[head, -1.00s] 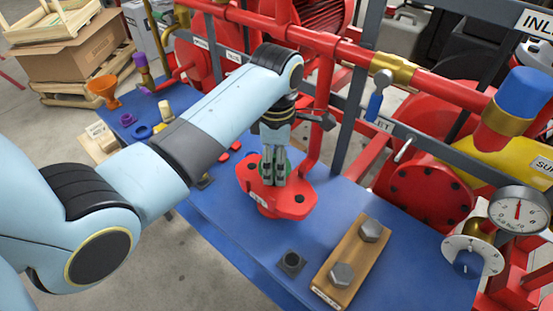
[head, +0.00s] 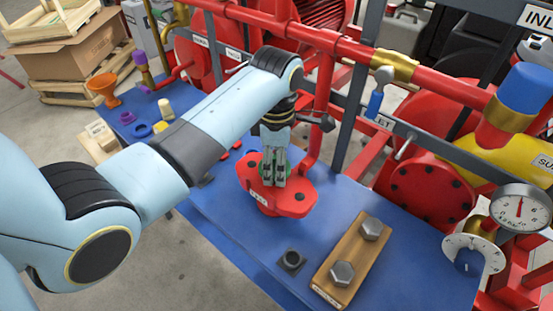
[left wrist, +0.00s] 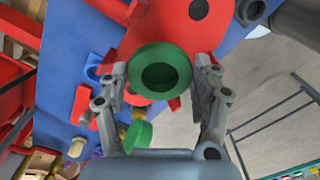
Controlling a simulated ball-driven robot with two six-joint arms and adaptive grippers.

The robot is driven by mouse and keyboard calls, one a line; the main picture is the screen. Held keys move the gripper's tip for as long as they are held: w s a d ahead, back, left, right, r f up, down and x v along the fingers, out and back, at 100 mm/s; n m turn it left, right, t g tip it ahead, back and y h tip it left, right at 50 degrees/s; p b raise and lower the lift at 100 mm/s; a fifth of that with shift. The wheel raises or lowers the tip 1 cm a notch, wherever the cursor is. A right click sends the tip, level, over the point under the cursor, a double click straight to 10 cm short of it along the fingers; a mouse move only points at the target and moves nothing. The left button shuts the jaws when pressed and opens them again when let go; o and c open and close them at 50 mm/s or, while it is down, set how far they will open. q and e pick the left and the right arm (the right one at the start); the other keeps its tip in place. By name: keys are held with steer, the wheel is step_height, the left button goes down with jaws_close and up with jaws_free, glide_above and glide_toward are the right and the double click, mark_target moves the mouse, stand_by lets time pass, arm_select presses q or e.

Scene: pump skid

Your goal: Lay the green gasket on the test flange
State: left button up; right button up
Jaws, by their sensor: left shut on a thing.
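The green gasket (left wrist: 178,56) is a thick ring between the two fingers of my left gripper (left wrist: 163,84) in the left wrist view. The fingers are shut on its opposite sides. In the head view my left gripper (head: 273,183) points down over the red test flange (head: 296,200), and only bits of green show around the fingers. The flange, with dark bolt holes, also shows behind the ring in the left wrist view (left wrist: 165,25). I cannot tell whether the gasket touches the flange. My right gripper is out of view.
The flange stands on a blue bench (head: 225,222). A wooden block with two bolts (head: 354,262) and a dark square socket (head: 291,261) are in front right. Red pipes (head: 330,50) and a grey post (head: 355,100) rise behind.

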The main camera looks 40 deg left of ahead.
arm_select(q)
steer(key=shift+f+b, duration=0.65)
steer(key=shift+f, duration=1)
steer(key=o, duration=1.2)
